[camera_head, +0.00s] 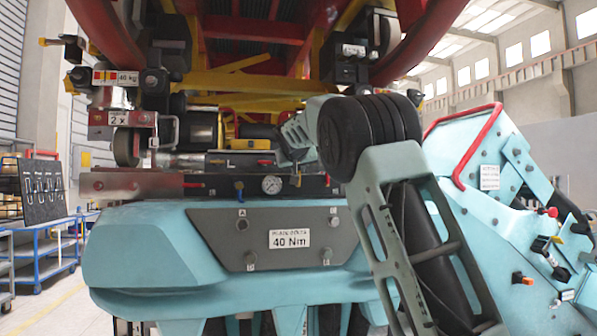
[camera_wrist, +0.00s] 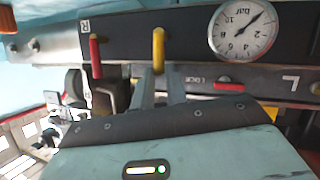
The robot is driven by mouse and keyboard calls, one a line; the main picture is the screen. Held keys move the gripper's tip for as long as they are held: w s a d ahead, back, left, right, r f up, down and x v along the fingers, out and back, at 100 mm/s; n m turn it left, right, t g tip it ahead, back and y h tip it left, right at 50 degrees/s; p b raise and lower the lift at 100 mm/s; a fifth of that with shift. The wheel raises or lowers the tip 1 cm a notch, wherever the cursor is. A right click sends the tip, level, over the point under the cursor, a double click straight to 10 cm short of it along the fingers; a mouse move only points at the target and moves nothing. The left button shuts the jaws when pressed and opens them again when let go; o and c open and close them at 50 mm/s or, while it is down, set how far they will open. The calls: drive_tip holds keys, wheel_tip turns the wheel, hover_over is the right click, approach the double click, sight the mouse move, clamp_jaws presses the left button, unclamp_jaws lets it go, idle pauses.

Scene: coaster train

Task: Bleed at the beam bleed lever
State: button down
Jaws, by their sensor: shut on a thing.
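A yellow lever (camera_wrist: 158,48) stands beside a round pressure gauge (camera_wrist: 243,30) on a dark beam. I take it as the bleed lever, though no label on it is readable. My gripper (camera_wrist: 160,72) is shut on this lever, with one finger on either side of its end. In the head view the yellow lever (camera_head: 298,178) is right of the gauge (camera_head: 271,185), and my wrist covers the area above it. The gauge needle points to the upper right in the wrist view.
A red lever (camera_wrist: 95,55) stands close beside the yellow one. A red handle (camera_wrist: 228,85) lies near the lock label. In the head view a blue lever (camera_head: 239,190) is left of the gauge. A grey plate marked 40 Nm (camera_head: 289,238) is below.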

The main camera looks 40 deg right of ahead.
drive_tip(key=shift+f, duration=0.2)
drive_tip(key=c, duration=1.4)
unclamp_jaws()
drive_tip(key=shift+r, duration=0.1)
drive_tip(key=b+v, duration=0.6)
drive_tip(key=v, duration=1.1)
drive_tip(key=shift+r, duration=0.15)
drive_tip(key=shift+s, duration=0.1)
